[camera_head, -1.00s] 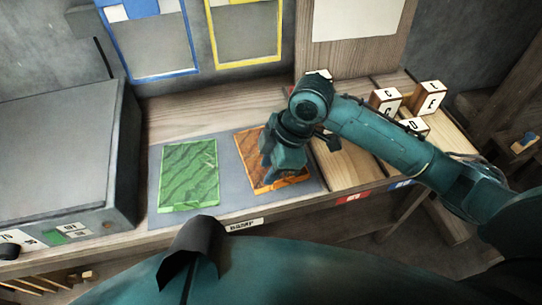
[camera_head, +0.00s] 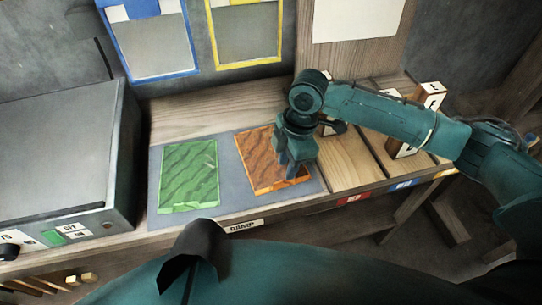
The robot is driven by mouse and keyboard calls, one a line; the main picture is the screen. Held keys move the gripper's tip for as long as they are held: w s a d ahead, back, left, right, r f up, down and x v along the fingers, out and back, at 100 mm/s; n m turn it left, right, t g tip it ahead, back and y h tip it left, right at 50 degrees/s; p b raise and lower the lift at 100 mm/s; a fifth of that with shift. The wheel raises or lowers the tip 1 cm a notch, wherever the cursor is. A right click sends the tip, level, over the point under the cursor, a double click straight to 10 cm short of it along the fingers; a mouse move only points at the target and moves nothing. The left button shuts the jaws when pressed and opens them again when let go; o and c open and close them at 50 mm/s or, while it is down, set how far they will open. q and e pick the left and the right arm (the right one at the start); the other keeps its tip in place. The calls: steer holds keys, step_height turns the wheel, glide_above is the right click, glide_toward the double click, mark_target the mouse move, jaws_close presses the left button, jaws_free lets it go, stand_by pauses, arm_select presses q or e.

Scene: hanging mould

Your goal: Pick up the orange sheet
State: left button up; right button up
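The orange sheet (camera_head: 258,160) lies flat on the grey mat (camera_head: 228,180) on the bench, with dark wavy stripes across it. My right gripper (camera_head: 287,172) points down over the right part of the orange sheet and hides some of it. Its two fingers show as separate tips near the sheet's lower right; I cannot tell whether they touch the sheet or have part of it between them.
A green sheet (camera_head: 189,173) lies left of the orange one. A grey machine box (camera_head: 60,150) stands at the left. Lettered wooden blocks (camera_head: 428,97) stand at the right. Blue (camera_head: 150,40) and yellow (camera_head: 244,32) frames hang on the wall behind.

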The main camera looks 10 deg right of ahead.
steer(key=f, duration=0.5)
steer(key=shift+s+a, duration=0.2)
steer(key=shift+s, duration=0.15)
steer(key=shift+c, duration=0.4)
steer(key=shift+r, duration=0.1)
jaws_close()
